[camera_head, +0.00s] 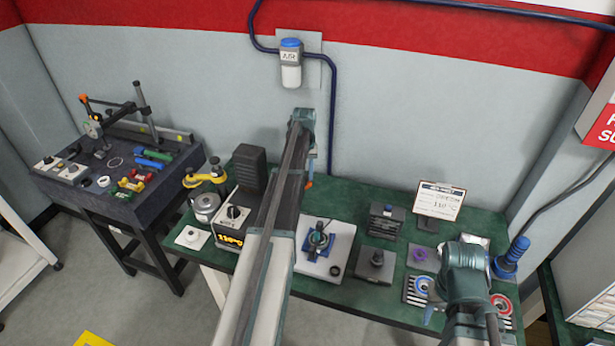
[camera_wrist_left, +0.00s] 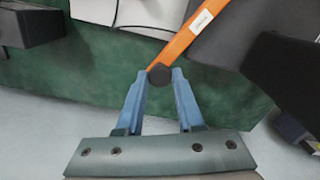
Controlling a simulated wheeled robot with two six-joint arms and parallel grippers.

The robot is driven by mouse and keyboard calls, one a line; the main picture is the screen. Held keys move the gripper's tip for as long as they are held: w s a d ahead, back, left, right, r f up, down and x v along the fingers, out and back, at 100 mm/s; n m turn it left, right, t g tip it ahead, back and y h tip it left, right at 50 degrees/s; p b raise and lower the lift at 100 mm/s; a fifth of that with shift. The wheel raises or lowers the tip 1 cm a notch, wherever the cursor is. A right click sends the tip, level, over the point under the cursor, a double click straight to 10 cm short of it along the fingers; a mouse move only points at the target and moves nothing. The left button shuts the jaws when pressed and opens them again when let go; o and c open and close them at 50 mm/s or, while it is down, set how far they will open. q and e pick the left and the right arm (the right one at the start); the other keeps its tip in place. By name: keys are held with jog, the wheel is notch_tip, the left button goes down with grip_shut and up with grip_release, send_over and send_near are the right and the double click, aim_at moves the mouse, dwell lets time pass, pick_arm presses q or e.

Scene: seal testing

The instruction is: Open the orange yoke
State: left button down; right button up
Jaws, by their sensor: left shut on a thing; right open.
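The orange yoke (camera_wrist_left: 197,30) shows in the left wrist view as an orange bar with a white label and a dark round knob (camera_wrist_left: 160,74) at its near end. My left gripper (camera_wrist_left: 160,82) is shut on this knobbed end, with its blue fingers on either side. In the head view only a small orange piece (camera_head: 309,184) shows beside my left arm, which hides the rest of the yoke and the left fingers. My right gripper (camera_head: 432,308) is over the right part of the green bench, its fingers mostly hidden by its wrist. I see nothing held in it.
The green bench (camera_head: 350,203) carries a control box (camera_head: 237,213), a white plate with a blue fixture (camera_head: 318,238), dark blocks (camera_head: 376,262), a sign card (camera_head: 440,200) and a blue-handled tool (camera_head: 512,258). A dark side table (camera_head: 95,180) stands at left.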

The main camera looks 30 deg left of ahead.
pick_arm(q)
jog(key=shift+a, duration=0.1)
dwell(0.3)
jog(key=c, duration=0.5)
grip_release()
jog(key=shift+c, duration=0.2)
notch_tip(320, 180, up, 14)
jog(key=p, duration=1.4)
jog(key=shift+f, duration=0.1)
